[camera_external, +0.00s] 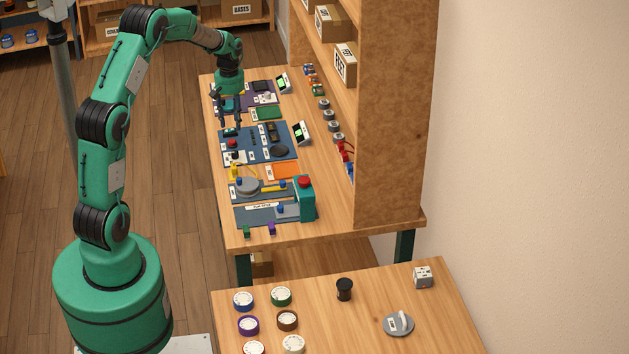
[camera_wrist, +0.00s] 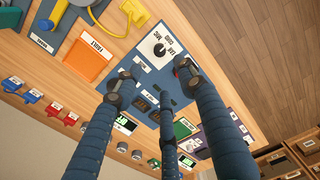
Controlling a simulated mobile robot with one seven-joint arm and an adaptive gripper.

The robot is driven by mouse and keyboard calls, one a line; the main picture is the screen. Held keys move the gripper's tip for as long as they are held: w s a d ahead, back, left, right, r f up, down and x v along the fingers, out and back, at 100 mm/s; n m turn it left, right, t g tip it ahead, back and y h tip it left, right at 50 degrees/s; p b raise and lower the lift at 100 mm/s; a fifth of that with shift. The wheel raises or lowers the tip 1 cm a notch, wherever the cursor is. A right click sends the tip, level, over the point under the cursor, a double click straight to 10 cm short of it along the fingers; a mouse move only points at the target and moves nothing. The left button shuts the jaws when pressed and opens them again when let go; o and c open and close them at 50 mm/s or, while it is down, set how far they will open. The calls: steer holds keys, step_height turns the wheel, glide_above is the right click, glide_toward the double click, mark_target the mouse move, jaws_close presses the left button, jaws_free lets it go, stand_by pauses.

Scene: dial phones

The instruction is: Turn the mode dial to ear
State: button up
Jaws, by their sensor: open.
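In the external view the dial's white plate (camera_external: 235,158) lies at the front left corner of the blue board (camera_external: 256,140). My gripper (camera_external: 227,122) is open and empty, above the bench at the far end of that board. Its blue fingers (camera_wrist: 150,85) show in the wrist view, apart from the dial and hiding part of the board.
An orange tray (camera_external: 283,170) lies beside the blue board; it is also in the wrist view (camera_wrist: 88,60). A teal stand with a red top (camera_external: 304,196) rises near the bench end. A tall shelf (camera_external: 386,110) borders the bench on the right.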

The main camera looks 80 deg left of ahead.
mark_target(235, 152)
step_height(235, 152, down, 13)
steer(key=b, duration=0.2)
steer(key=shift+r+b, duration=0.1)
steer(key=shift+b, duration=0.25)
jaws_close()
